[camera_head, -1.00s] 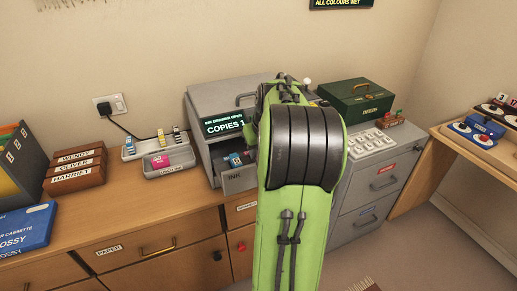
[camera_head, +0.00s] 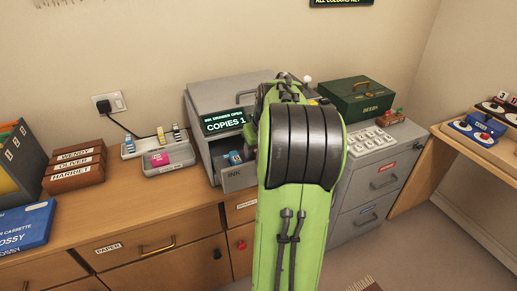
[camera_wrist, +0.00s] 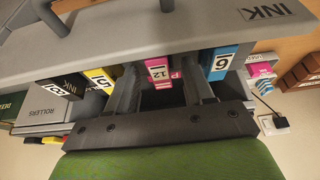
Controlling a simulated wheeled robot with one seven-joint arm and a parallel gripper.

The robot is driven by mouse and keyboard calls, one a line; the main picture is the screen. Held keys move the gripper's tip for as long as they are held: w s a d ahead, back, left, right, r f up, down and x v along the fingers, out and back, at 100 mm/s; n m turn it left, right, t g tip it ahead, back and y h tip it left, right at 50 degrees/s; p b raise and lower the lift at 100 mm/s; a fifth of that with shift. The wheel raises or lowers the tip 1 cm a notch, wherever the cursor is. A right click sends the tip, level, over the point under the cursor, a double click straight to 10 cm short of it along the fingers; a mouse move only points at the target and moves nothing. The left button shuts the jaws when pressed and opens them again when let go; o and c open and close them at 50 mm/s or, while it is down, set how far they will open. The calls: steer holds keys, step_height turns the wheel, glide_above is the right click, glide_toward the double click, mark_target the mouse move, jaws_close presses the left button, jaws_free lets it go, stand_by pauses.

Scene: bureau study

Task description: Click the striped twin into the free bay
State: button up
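In the wrist view, my gripper (camera_wrist: 162,78) reaches into the ink drawer with its two fingers apart. A pink cartridge (camera_wrist: 158,70) with a white label shows between the fingers, with a narrow gap on each side. A cyan cartridge marked 6 (camera_wrist: 221,62) is to its right. A yellow cartridge marked 5 (camera_wrist: 99,79) and a black cartridge (camera_wrist: 58,88) are to its left. A dark space (camera_wrist: 162,98) lies below the pink cartridge. In the head view, my arm hides the gripper and most of the open drawer (camera_head: 240,179); a blue cartridge (camera_head: 235,157) shows there.
The grey printer (camera_head: 215,97) stands behind the drawer. A grey tray (camera_head: 172,157) left of it holds a pink cartridge (camera_head: 159,159), with upright cartridges behind. Wooden name boxes (camera_head: 75,168) stand further left. A green box (camera_head: 355,97) is on the cabinet to the right.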

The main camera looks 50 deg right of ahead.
steer(key=p+v, duration=0.6)
steer(key=v, duration=0.9)
steer(key=shift+s+r, duration=0.15)
steer(key=shift+r, duration=0.2)
steer(key=shift+a, duration=0.15)
